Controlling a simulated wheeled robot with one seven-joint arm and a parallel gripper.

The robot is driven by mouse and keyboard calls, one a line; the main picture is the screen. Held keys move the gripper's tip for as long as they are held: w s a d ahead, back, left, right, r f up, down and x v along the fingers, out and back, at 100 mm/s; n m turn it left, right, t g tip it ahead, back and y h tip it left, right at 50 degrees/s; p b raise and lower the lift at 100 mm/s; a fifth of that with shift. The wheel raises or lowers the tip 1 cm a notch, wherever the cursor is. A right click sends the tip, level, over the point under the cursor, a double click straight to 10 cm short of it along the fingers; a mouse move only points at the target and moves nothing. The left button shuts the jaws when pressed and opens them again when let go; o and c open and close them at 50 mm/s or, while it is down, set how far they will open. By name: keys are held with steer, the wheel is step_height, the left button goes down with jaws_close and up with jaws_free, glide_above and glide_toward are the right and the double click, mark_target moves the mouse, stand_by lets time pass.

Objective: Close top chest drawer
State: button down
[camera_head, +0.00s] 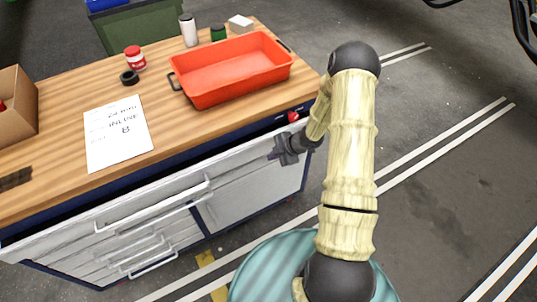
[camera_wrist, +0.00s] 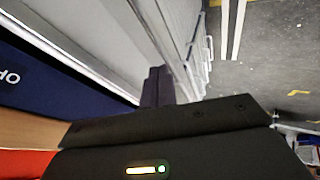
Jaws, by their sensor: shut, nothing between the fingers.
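The top chest drawer (camera_head: 150,202) is the wide light-grey front just under the wooden worktop, with a long bar handle. It stands a little out, with a dark gap between its upper edge and the worktop. My gripper (camera_head: 280,152) is at the right end of this drawer front, close to its upper edge. In the wrist view its shut fingers (camera_wrist: 158,86) are beside the pale drawer front (camera_wrist: 110,38). I cannot tell whether they touch it. Nothing shows between the fingers.
The worktop (camera_head: 60,115) holds an orange tray (camera_head: 230,70), a paper sheet (camera_head: 118,132), a cardboard box (camera_head: 18,105), a red-and-white jar (camera_head: 135,58) and a white bottle (camera_head: 188,30). Lower drawers with handles (camera_head: 153,264) are below. The floor to the right is clear.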

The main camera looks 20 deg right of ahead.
steer(key=v, duration=0.8)
steer(key=shift+d+r, duration=0.25)
steer(key=shift+r, duration=0.1)
steer(key=shift+w, duration=0.1)
step_height(320, 180, up, 11)
steer(key=s+m+t+h, duration=0.1)
steer(key=m+h, duration=0.5)
steer(key=m, duration=0.3)
steer(key=s+a+r+m+g, duration=0.1)
steer(key=s+a+r+m, duration=0.2)
steer(key=s+m, duration=0.2)
steer(key=s+a+r+m+g, duration=0.2)
steer(key=s+a+r+m, duration=0.2)
steer(key=s, duration=0.6)
steer(key=shift+s+a+r+m, duration=0.25)
steer(key=shift+s+m, duration=0.1)
steer(key=shift+m, duration=0.35)
